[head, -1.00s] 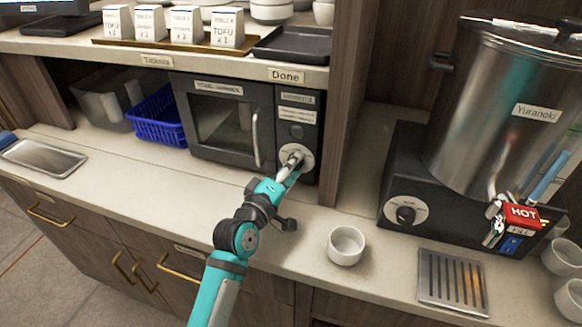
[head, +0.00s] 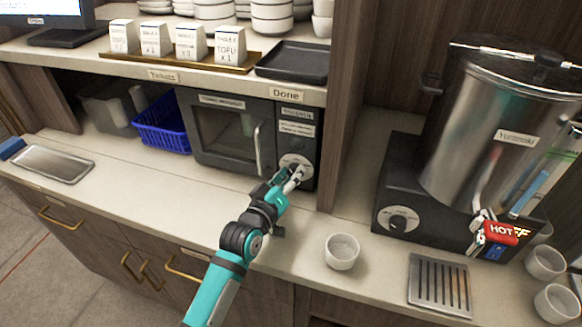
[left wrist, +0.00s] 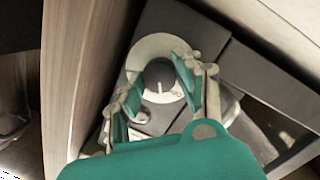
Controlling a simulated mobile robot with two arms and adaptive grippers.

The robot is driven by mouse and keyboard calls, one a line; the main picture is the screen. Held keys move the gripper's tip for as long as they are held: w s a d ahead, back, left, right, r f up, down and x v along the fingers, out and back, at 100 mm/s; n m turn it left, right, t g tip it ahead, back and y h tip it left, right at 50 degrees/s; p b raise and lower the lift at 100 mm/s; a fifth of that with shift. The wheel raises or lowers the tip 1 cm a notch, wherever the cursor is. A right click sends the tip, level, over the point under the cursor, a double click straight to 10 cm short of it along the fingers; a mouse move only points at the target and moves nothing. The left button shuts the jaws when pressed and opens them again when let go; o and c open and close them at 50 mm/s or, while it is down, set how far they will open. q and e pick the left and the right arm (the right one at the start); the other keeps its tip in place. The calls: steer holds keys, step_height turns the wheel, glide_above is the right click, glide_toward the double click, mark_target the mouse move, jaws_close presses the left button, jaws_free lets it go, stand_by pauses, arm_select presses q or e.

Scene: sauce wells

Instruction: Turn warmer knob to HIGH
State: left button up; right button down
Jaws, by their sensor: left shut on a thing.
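The towel warmer (head: 222,130) is a dark box with a glass door under the counter shelf. Its control panel has a pale round dial plate (head: 290,159) at the bottom right. In the left wrist view the dark warmer knob (left wrist: 158,74) sits on this plate, with a light pointer line on it. My left gripper (head: 297,172) is at the dial, its fingers shut on the knob; in the left wrist view the fingers (left wrist: 154,92) lie on either side of it. The dial's markings are too small to read. My right gripper does not show.
A white cup (head: 342,251) stands on the counter right of my left arm. A steel urn (head: 480,140) on a dark base with its own knob (head: 398,223) is at the right. A blue basket (head: 162,125) sits left of the warmer. A wooden post (head: 345,110) rises right of the warmer.

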arm_select(q)
steer(key=m+y+p, duration=0.1)
steer(key=m+p, duration=0.3)
steer(key=m, duration=0.1)
steer(key=shift+r, duration=0.2)
steer(key=shift+d+m+p, duration=0.1)
steer(key=shift+m+p, duration=0.5)
steer(key=shift+m, duration=0.1)
steer(key=shift+f+m+y+p, duration=0.1)
steer(key=shift+m+y+p, duration=0.3)
steer(key=shift+m, duration=0.8)
steer(key=m, duration=0.3)
steer(key=shift+y, duration=0.4)
steer(key=shift+d+f+m+t+y+b, duration=0.1)
steer(key=shift+m+t+y+b, duration=0.4)
steer(key=shift+m, duration=1.4)
steer(key=o, duration=1.1)
steer(key=shift+o, duration=0.2)
steer(key=shift+s, duration=0.1)
